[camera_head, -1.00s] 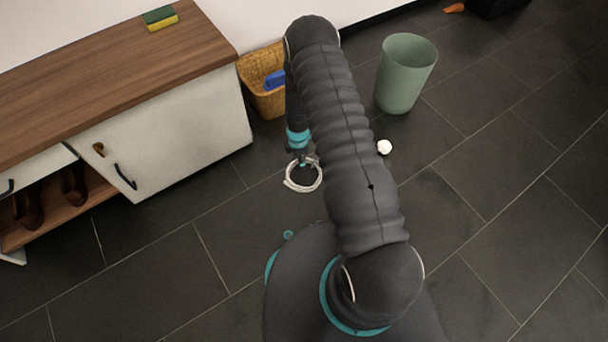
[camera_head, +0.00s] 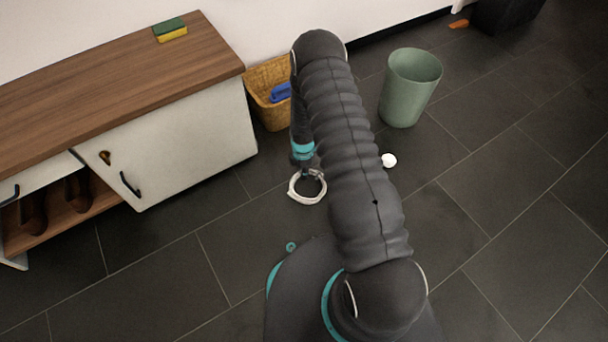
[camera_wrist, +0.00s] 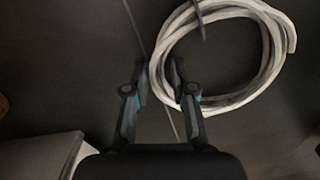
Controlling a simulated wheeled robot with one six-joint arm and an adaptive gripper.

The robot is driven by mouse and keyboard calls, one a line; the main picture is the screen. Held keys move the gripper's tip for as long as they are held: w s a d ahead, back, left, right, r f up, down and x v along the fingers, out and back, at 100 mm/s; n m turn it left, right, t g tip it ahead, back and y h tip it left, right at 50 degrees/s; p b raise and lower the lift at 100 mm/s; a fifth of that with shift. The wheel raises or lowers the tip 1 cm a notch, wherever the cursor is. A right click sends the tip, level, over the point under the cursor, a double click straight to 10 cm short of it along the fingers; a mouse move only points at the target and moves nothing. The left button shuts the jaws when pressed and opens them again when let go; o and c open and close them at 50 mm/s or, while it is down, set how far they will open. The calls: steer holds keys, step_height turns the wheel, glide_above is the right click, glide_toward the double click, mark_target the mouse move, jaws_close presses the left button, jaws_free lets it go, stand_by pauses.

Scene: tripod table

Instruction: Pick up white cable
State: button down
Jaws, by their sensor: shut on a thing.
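The white cable (camera_head: 294,195) is a coiled ring at the end of my gripper in the head view, over the dark floor. The wrist view shows its several loops (camera_wrist: 277,62) at the upper right, with a dark tie across the top. My gripper (camera_wrist: 159,72) is shut on the near left side of the coil, which passes between the two fingers. In the head view my gripper (camera_head: 309,172) is small and partly hidden by my arm. I cannot tell whether the coil touches the floor.
A wicker basket (camera_head: 272,115) with a blue item stands beside the white cabinet (camera_head: 190,150). A sponge (camera_head: 170,31) lies on the wooden top.

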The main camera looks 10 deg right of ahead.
steer(key=r, duration=0.4)
steer(key=shift+s+d+r+p, duration=0.1)
steer(key=shift+s+d+p, duration=0.05)
steer(key=shift+d+p, duration=0.15)
steer(key=s+d+r+p, duration=0.1)
steer(key=s+d+r, duration=0.5)
steer(key=s+d, duration=0.1)
steer(key=shift+s+d, duration=0.25)
steer(key=shift+d, duration=0.25)
steer(key=shift+r, duration=0.2)
